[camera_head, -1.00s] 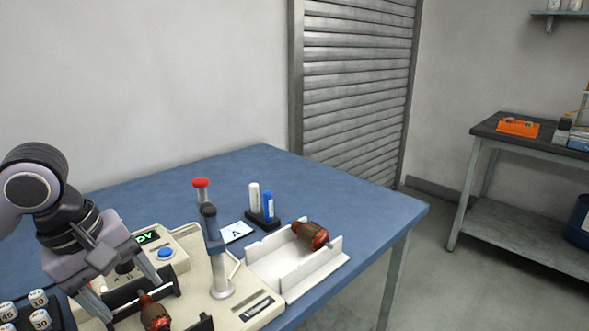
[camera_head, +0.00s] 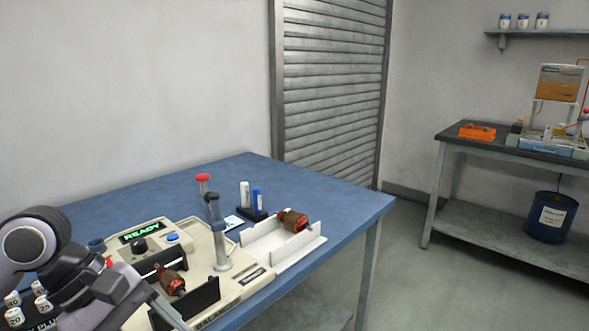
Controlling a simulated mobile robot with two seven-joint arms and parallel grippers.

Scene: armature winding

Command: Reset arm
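My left gripper (camera_head: 165,308) comes in from the left, low in the head view, in front of the winding machine (camera_head: 202,240). Its fingers run toward the bottom edge and only part of them shows, so its opening cannot be judged. A red-brown armature (camera_head: 171,280) sits on the machine between two black plates, with the gripper beside it and nearer to me. The machine's display (camera_head: 146,232) reads READY in green. A second armature (camera_head: 292,220) rests on the white tray (camera_head: 288,257) at the right. My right gripper is out of view.
A black block with numbered pieces (camera_head: 41,287) lies at lower left. A white and a blue marker (camera_head: 257,198) stand in a holder behind the tray. The blue table (camera_head: 130,205) is clear at the back. A grey workbench (camera_head: 455,133) stands at far right.

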